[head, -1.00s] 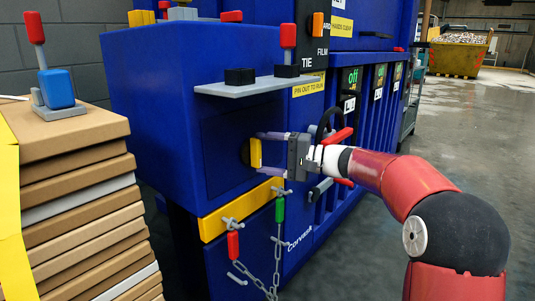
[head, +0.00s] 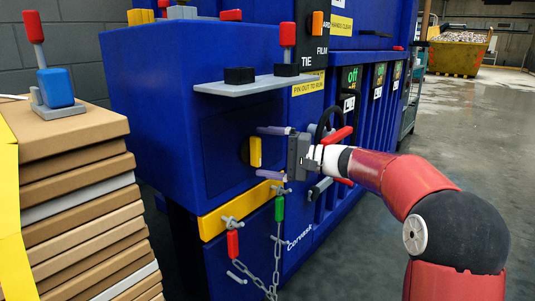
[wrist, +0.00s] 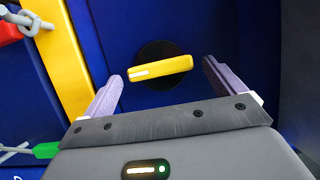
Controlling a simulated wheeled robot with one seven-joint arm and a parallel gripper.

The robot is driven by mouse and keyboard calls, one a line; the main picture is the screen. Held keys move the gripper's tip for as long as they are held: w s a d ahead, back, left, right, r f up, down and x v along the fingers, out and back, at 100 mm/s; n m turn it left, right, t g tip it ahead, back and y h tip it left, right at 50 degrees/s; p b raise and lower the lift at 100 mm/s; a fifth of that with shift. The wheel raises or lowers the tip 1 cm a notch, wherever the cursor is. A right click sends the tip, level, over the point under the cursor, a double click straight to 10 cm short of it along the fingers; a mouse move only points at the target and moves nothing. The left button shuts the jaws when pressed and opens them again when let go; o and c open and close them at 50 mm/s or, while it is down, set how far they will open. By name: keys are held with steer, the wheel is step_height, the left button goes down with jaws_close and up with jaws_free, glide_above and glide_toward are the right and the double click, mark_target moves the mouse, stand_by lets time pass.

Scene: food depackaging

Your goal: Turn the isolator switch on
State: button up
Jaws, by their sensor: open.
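The isolator switch (head: 255,151) is a yellow bar handle on a round black disc, set in the blue panel. Its handle stands upright in the head view. In the wrist view the switch handle (wrist: 160,68) lies nearly level with a slight tilt and has a white mark at its left end. My gripper (head: 264,152) faces the panel, open and empty, with one finger above and one below the handle's line. In the wrist view my gripper (wrist: 163,74) has a finger near each end of the handle, with a gap at both ends.
A grey shelf (head: 250,86) with black blocks juts out above the switch. A yellow bar (head: 228,212) with pegs, a chain (head: 258,270) and red and green tags is below. Stacked cardboard (head: 80,190) stands at left. Black and red handles are behind my gripper.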

steer(key=v, duration=0.8)
steer(key=shift+a, duration=0.1)
steer(key=s+a+f+n+g+h+p, duration=0.1)
steer(key=s+a+h+p, duration=0.2)
steer(key=s, duration=0.4)
steer(key=s+a+g+h+p, duration=0.1)
steer(key=s+h+p, duration=0.25)
steer(key=s, duration=0.35)
steer(key=s+d+f+n+t+h+p, duration=0.1)
steer(key=s+d+h, duration=0.4)
steer(key=s, duration=0.5)
steer(key=s+d+f+n+t+h+p, duration=0.1)
steer(key=s+d+f+t+h+p, duration=0.1)
steer(key=s+d+h+p, duration=0.2)
steer(key=s+d+h, duration=0.2)
steer(key=s+d, duration=0.2)
steer(key=s, duration=0.2)
steer(key=shift+f, duration=0.25)
steer(key=shift+c, duration=0.4)
